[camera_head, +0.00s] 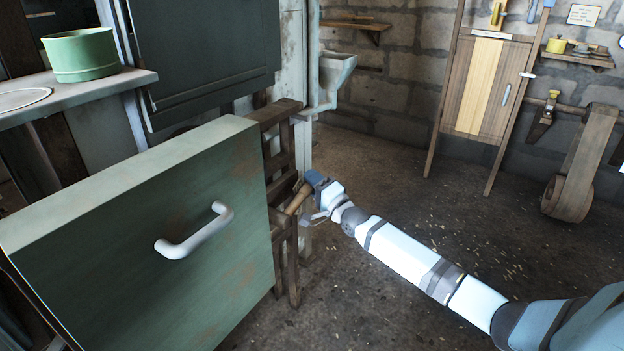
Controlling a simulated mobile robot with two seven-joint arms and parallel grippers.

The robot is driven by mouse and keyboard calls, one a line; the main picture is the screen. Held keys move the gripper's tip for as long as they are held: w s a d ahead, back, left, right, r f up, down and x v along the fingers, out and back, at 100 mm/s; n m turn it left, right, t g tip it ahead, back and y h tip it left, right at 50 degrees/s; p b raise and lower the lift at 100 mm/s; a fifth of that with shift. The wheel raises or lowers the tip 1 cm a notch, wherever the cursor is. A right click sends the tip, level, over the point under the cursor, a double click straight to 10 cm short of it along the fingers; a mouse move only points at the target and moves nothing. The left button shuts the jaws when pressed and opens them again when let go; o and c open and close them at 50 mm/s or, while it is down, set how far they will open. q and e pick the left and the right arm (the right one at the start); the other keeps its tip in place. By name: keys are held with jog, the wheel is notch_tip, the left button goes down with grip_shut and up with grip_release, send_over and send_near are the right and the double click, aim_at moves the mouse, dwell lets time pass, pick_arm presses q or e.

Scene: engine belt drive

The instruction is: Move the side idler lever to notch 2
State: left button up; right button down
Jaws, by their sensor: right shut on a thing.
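A short brown wooden handle (297,200), which looks like the side idler lever, slants out from the dark wooden frame (291,262) beside the green cabinet. My right gripper (308,190) is shut on the upper end of this handle. Its blue and white body hides the end of the handle. The notches and their numbers cannot be made out, so I cannot tell which notch the lever is in. My left gripper is not in view.
The green cabinet (110,255) with a white handle (194,232) stands close on the left. A green pot (81,54) is on the counter behind it. A wooden board stand (487,85) is at the back right. The floor (420,205) around my right arm is clear.

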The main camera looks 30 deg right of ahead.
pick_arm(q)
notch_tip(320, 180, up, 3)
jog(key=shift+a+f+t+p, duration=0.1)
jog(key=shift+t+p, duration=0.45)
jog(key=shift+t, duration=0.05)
pick_arm(e)
notch_tip(320, 180, down, 6)
jog(key=m+g+h, duration=0.1)
jog(key=m, duration=0.4)
jog(key=shift+d+m+h, duration=0.2)
jog(key=shift+m+h, duration=0.2)
jog(key=c, duration=0.8)
grip_release()
